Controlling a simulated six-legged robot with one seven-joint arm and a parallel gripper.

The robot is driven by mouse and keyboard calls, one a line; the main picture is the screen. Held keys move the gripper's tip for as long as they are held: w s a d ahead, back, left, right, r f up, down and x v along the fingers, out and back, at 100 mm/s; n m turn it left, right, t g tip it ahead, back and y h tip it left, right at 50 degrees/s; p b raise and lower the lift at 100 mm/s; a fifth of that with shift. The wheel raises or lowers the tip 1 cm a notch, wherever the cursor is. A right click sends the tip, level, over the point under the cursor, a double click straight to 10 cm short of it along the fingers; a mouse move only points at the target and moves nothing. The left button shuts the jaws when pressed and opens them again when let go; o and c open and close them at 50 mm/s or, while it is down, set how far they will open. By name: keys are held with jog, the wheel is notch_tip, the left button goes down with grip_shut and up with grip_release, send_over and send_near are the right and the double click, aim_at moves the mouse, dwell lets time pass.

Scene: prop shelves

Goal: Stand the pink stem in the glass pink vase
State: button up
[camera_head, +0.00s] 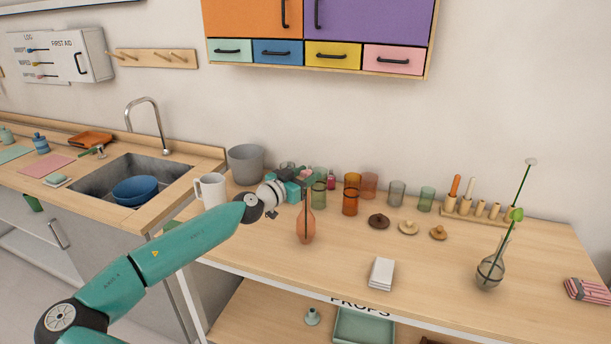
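A slim pink-orange glass vase (306,228) stands upright near the left front of the wooden table. A thin dark upright line shows at its neck and body; I cannot tell whether it is a stem. A small pink thing (331,181) shows just right of my gripper, too small to tell whether it is the pink stem's head. My gripper (303,178) is behind and above the pink vase, near the back of the table. Its fingers are small and partly hidden among glasses, so I cannot see whether they hold anything.
A round clear vase (490,272) holding stems with a white and a green head stands at the right. Amber, green and grey glasses (397,193), knobbed lids (408,227) and a candle rack (480,210) line the back.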

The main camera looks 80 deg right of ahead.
jog(key=shift+o, duration=0.6)
jog(key=shift+w+a, duration=0.15)
jog(key=shift+a, duration=0.05)
jog(key=v, duration=1.3)
jog(key=shift+a, duration=0.15)
